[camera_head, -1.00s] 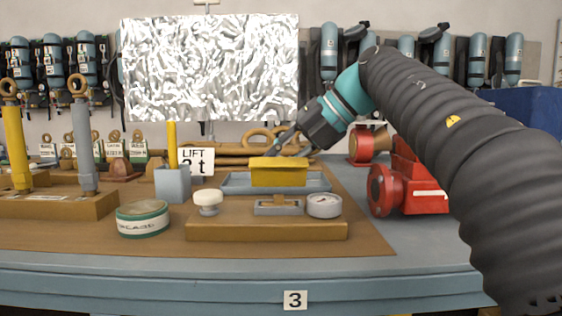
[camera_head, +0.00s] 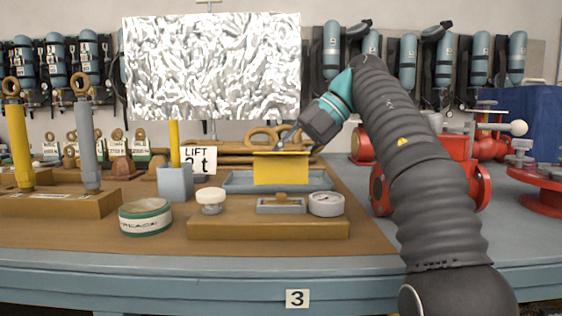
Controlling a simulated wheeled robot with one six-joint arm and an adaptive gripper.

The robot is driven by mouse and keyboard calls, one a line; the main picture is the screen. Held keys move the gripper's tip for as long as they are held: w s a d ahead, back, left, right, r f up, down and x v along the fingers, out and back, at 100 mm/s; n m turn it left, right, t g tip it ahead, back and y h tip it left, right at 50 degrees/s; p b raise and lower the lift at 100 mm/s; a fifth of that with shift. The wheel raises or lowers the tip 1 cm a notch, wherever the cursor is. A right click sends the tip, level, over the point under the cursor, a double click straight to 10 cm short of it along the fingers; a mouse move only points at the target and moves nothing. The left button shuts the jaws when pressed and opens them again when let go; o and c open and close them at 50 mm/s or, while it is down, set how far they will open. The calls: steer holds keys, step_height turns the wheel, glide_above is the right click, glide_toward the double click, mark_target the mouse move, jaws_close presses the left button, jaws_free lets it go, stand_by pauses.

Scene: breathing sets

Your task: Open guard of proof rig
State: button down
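The yellow guard (camera_head: 281,169) of the proof rig stands in the grey tray-like frame (camera_head: 243,182) at the middle of the bench. My gripper (camera_head: 300,141) is at the guard's top edge, coming in from the upper right. Its fingers look apart, with nothing seen between them. Whether they touch the guard cannot be told.
A grey block with a yellow post (camera_head: 174,182) and a green-banded tin (camera_head: 145,217) stand left of the rig. Tall yellow (camera_head: 20,145) and grey (camera_head: 86,145) eye-topped rods stand further left. Red equipment (camera_head: 475,185) stands right, partly behind my arm. The bench front is clear.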

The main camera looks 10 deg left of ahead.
steer(key=c, duration=1)
jaws_free()
